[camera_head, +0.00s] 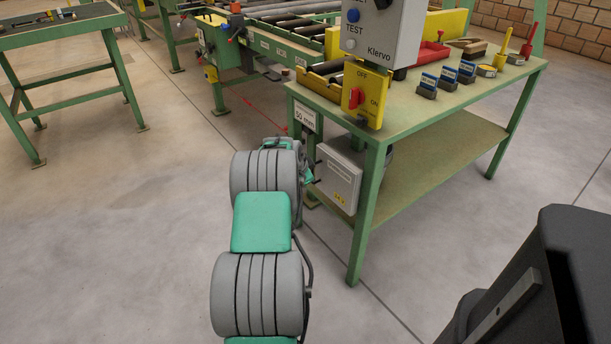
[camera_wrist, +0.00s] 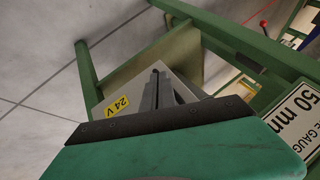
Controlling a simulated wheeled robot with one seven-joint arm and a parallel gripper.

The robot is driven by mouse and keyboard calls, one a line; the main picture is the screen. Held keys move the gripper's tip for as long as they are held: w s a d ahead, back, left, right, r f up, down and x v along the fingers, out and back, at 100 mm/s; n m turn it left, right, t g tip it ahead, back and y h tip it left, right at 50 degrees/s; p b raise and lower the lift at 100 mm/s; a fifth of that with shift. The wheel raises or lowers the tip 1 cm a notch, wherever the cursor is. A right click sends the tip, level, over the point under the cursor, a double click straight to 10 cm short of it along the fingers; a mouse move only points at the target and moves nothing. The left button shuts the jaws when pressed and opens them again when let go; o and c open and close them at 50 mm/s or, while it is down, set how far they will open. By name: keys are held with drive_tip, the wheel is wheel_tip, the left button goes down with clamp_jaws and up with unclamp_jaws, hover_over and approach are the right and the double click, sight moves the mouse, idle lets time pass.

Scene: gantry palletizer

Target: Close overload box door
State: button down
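A small light-grey box (camera_head: 338,182) with a yellow 24 V label hangs beside the green table leg, under the left end of the workbench. It matches the overload box, but I cannot tell how far its door stands open. In the wrist view, the grey box face (camera_wrist: 108,90) with the 24 V label lies just beyond my gripper (camera_wrist: 158,76). The two dark fingers are close together, with nothing visible between them. They overlap the box in the picture; contact is unclear. In the head view, my gripper (camera_head: 312,170) is just left of the box, partly hidden by my arm.
The green workbench (camera_head: 430,125) carries a grey Klervo control box (camera_head: 382,40), a yellow OFF/ON switch plate (camera_head: 365,95) and several small items. A 50 mm sign (camera_head: 305,117) hangs at its corner. A roller conveyor (camera_head: 285,45) stands behind. Open floor (camera_head: 120,230) lies left.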

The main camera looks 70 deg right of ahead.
drive_tip(key=w+a+r+n+t+y+p, duration=0.1)
drive_tip(key=w+a+r+n+p, duration=0.4)
drive_tip(key=a+r, duration=0.5)
drive_tip(key=w+a+r+n+t+y+p, duration=0.1)
drive_tip(key=w+a+r+n+p, duration=0.15)
drive_tip(key=w+a+r, duration=0.7)
drive_tip(key=w+a+r+n+t+y+p, duration=0.1)
drive_tip(key=w+a+r+n+p, duration=0.35)
drive_tip(key=a, duration=0.95)
drive_tip(key=s+a+r+n+t+y+p, duration=0.1)
drive_tip(key=a+r+n+p, duration=0.4)
drive_tip(key=a, duration=0.5)
drive_tip(key=s+a+r+n+y+p, duration=0.1)
drive_tip(key=a+r+n+p, duration=0.1)
drive_tip(key=a+r, duration=0.6)
drive_tip(key=s+a+r+n+y+p, duration=0.1)
drive_tip(key=s+a+n+p, duration=0.4)
drive_tip(key=a, duration=1)
drive_tip(key=s+n+y, duration=0.1)
drive_tip(key=s+n, duration=0.2)
drive_tip(key=s, duration=0.1)
drive_tip(key=shift+s+a+r+g, duration=0.15)
drive_tip(key=shift+a+r+g, duration=0.05)
drive_tip(key=shift+a+g, duration=0.2)
